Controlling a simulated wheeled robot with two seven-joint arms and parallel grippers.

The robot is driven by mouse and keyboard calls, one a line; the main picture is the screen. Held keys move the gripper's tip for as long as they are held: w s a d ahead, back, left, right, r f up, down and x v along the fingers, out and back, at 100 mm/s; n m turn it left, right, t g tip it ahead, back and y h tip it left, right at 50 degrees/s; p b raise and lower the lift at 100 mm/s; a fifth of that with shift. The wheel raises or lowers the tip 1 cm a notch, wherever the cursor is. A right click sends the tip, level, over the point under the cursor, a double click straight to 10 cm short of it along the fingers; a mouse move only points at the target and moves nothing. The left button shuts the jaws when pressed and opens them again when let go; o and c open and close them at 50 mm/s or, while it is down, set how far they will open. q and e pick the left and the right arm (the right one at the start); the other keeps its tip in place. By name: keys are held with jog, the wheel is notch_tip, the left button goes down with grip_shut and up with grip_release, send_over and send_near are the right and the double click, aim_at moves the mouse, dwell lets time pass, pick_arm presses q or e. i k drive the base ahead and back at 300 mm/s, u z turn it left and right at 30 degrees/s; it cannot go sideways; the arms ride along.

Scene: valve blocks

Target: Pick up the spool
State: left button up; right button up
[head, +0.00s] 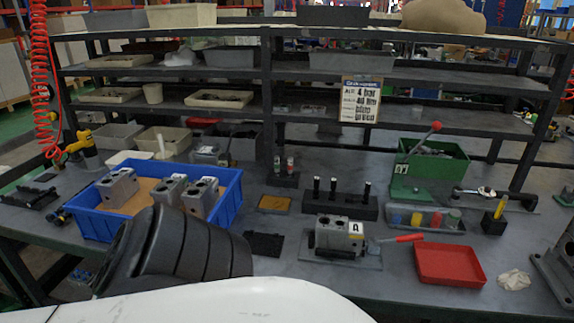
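A black rack (341,209) stands mid-table and holds three upright dark pins with pale tops. The middle pin (333,188) looks like a spool, as do the ones beside it. A grey metal valve block (338,234) marked "A" sits in a fixture in front of the rack, with a red-handled lever (398,239) at its right. A black and white arm part of mine fills the lower left foreground. Neither gripper's fingers show, and nothing is seen held.
A blue bin (100,226) with several valve blocks stands at left, partly hidden by my arm. A red tray (449,264), a tray of coloured pieces (421,219) and a green press (410,190) are at right. Shelves rise behind.

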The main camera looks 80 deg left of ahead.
aim_at(332, 185)
jog(key=k, duration=0.55)
jog(key=u, duration=0.85)
